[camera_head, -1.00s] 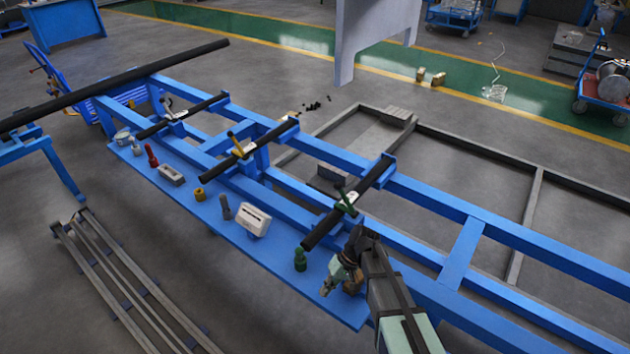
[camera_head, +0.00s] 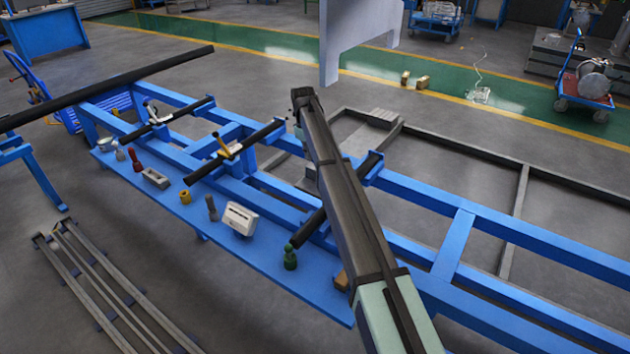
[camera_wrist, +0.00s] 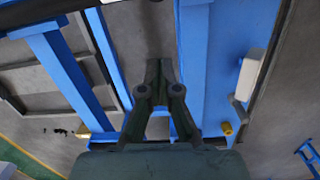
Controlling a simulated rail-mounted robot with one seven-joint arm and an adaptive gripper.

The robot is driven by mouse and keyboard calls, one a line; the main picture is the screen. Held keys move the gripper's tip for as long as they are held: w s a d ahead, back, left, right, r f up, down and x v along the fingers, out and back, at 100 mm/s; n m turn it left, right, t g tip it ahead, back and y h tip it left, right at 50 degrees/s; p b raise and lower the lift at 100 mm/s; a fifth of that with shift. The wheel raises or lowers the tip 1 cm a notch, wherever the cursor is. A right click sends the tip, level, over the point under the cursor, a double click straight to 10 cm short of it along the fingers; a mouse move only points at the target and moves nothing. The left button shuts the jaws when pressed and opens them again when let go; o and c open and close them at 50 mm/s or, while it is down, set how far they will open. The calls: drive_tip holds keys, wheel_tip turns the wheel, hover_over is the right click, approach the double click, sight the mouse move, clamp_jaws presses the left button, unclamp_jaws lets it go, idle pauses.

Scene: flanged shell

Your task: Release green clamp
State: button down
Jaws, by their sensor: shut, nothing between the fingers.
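The green clamp is not visible in either current view. In the head view my arm covers the part of the right-hand black bar (camera_head: 309,228) where it sat. My gripper (camera_wrist: 158,68) shows in the wrist view with its dark fingers together, pointing down over the blue frame and holding nothing. In the head view the gripper itself is hidden behind my arm.
A yellow clamp (camera_head: 227,149) sits on the middle black bar (camera_head: 203,171). On the blue shelf (camera_head: 322,300) stand a white box (camera_head: 239,219), a green bottle-like item (camera_head: 290,257), a yellow cylinder (camera_head: 185,196) and a grey tray (camera_head: 155,179).

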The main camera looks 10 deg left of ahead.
drive_tip(key=shift+w+r, duration=0.1)
drive_tip(key=shift+w, duration=0.05)
drive_tip(key=s+d+f+p, duration=0.2)
drive_tip(key=d+f+p, duration=0.1)
drive_tip(key=f, duration=0.5)
drive_tip(key=shift+d+f+p, duration=0.2)
drive_tip(key=shift+d+p, duration=0.2)
drive_tip(key=shift+d, duration=0.1)
drive_tip(key=shift+s, duration=0.2)
idle(0.3)
